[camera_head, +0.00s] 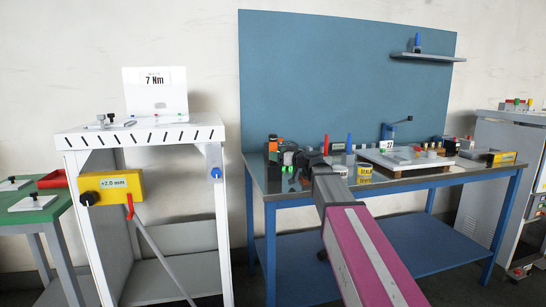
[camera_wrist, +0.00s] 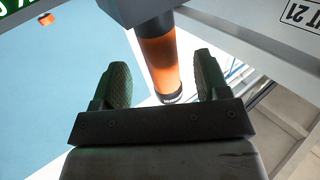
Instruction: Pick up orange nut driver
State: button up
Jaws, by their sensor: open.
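The orange nut driver (camera_wrist: 160,60) shows in the wrist view as an orange cylinder with a black end. Its other end goes up into a dark grey block (camera_wrist: 140,10), which hides the rest. My gripper (camera_wrist: 163,78) is open, with one dark green finger pad on each side of the driver. I see a gap between each pad and the driver, so neither appears to touch it. In the head view my gripper (camera_head: 288,157) is at the left end of the blue workbench (camera_head: 270,192), by a small orange and dark item (camera_head: 273,142).
Right of my arm, the bench holds a blue-handled screwdriver (camera_head: 349,145), a yellow container (camera_head: 364,171) and a white tray (camera_head: 395,164). A blue panel (camera_head: 340,70) stands behind. In the wrist view, a grey frame bar (camera_wrist: 245,35) runs close beyond the right finger.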

jog(key=shift+x, duration=2.75)
jog(key=c, duration=1.1)
